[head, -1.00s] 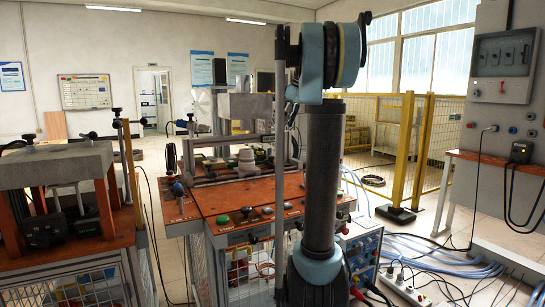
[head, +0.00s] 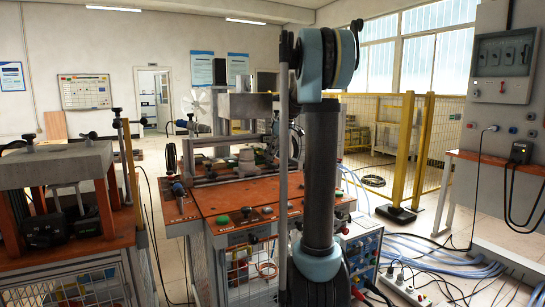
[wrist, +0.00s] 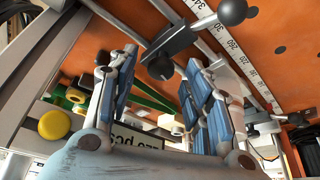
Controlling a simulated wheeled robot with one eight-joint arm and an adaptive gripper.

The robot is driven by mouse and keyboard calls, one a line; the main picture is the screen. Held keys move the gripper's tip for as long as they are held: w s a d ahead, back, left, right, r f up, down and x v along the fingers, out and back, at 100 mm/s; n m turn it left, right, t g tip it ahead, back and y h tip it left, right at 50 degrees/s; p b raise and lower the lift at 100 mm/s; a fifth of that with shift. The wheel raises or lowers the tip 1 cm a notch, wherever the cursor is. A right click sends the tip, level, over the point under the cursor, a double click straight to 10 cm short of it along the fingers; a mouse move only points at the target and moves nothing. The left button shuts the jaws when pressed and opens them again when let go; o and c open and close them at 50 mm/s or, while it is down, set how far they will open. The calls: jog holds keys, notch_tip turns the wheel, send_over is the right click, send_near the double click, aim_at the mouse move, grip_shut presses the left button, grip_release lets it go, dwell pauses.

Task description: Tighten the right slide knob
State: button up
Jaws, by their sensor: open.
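In the wrist view, my gripper (wrist: 160,64) is open, with one blue-padded finger on each side. A dark round knob (wrist: 160,68) shows in the gap between the fingertips, with no clear contact. It joins a black clamp piece (wrist: 168,46) at the slide rail. A second black ball knob (wrist: 232,11) stands at the top right, outside the fingers. I cannot tell from the picture which of the two is the right slide knob. In the head view, the orange-topped heater bench (head: 240,195) stands in the middle; its slide knobs are too small to make out, and my arm hides part of it.
A ruler strip (wrist: 238,52) runs along the orange plate (wrist: 285,45). A yellow button (wrist: 54,124) lies left of the fingers. A green bar passes behind the fingers. In the head view, another orange bench (head: 75,240) stands left, and blue cables (head: 440,258) cover the right floor.

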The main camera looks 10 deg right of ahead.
jog(key=shift+w+a+f, duration=0.1)
jog(key=shift+f, duration=0.25)
jog(key=c, duration=1.1)
jog(key=shift+o, duration=0.2)
jog(key=shift+a+m+t+h, duration=0.1)
jog(key=shift+m+t+h, duration=0.2)
jog(key=shift+m, duration=0.8)
jog(key=shift+a+m+t+h, duration=0.15)
jog(key=shift+m+h, duration=0.25)
jog(key=shift+m, duration=0.7)
jog(key=shift+d, duration=0.1)
jog(key=o, duration=1.1)
jog(key=shift+c, duration=0.2)
